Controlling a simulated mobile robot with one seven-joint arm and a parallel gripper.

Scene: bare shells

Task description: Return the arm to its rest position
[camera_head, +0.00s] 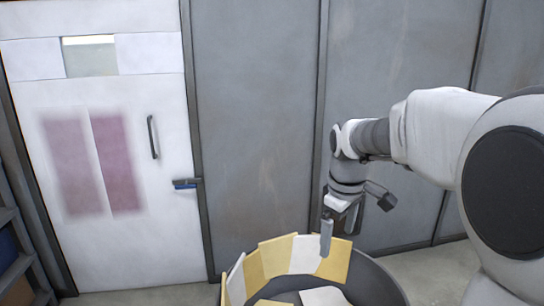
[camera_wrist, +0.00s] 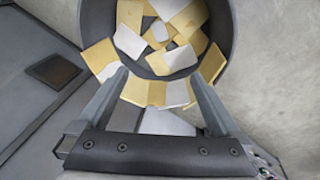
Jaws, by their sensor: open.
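My gripper (camera_head: 326,236) hangs from my white and grey arm on the right of the head view, pointing down near the far rim of a dark round bin. In the wrist view my gripper (camera_wrist: 158,82) is open, its two fingers spread apart. No object is gripped between them. The fingertips overlap the near rim area of the bin in that view; I cannot tell the exact gap to the cards there.
The dark bin (camera_head: 378,284) holds several yellow and white flat pieces (camera_head: 278,259), some leaning over its rim. It also shows in the wrist view (camera_wrist: 97,22). Grey wall panels (camera_head: 255,130) and a white door (camera_head: 155,235) stand behind. Shelving (camera_head: 20,262) is at the left edge.

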